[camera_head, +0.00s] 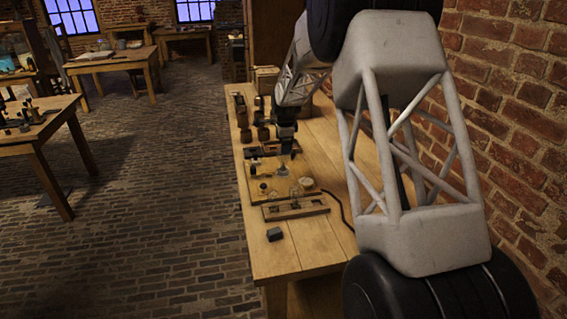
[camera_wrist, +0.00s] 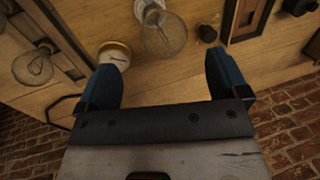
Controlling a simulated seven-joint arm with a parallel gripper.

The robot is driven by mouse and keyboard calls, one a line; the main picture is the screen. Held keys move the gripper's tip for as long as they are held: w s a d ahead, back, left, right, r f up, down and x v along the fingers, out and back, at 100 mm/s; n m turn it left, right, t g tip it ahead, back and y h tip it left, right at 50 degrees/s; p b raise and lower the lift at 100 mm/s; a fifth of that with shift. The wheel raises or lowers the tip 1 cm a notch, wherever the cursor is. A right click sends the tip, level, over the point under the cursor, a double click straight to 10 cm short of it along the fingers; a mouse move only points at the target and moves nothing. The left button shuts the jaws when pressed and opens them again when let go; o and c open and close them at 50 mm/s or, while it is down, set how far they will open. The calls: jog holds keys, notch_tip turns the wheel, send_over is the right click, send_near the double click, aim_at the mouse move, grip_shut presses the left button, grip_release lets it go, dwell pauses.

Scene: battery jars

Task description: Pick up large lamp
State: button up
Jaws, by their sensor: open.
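The large lamp (camera_wrist: 164,34) is a clear glass bulb with a visible filament, at the top middle of the wrist view. My gripper (camera_wrist: 165,62) is open, with its two blue fingers apart and nothing held between them. The lamp lies just beyond the fingertips, roughly in line with the gap; I cannot tell the exact distance. A smaller bulb (camera_wrist: 34,67) sits to the left by a dark wooden frame. In the head view my gripper (camera_head: 289,150) hangs over the far part of the workbench, above a board (camera_head: 262,192) with small glass pieces.
A brass-rimmed round dial (camera_wrist: 114,50) stands beside the left finger. A dark wooden frame (camera_wrist: 245,18) is at the right. On the bench (camera_head: 310,250) are a narrow wooden tray (camera_head: 295,208), a grey block (camera_head: 274,234) and dark jars (camera_head: 262,132). A brick wall (camera_head: 515,110) borders the right side.

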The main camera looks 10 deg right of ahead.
jog(key=shift+x, duration=1.25)
jog(key=shift+f, duration=0.15)
jog(key=shift+w+x, duration=0.15)
jog(key=shift+x, duration=1.1)
jog(key=shift+w+x, duration=0.1)
jog(key=shift+x, duration=1.1)
jog(key=shift+d, duration=0.15)
jog(key=c, duration=1.1)
jog(key=shift+w+r+v, duration=0.1)
jog(key=shift+w+v, duration=0.25)
jog(key=shift+v, duration=1.3)
jog(key=shift+w+r+v, duration=0.1)
jog(key=shift+w+v, duration=0.3)
jog(key=shift+v, duration=1.25)
jog(key=shift+w+r+v, duration=0.1)
jog(key=shift+w+v, duration=0.25)
jog(key=shift+v, duration=1.3)
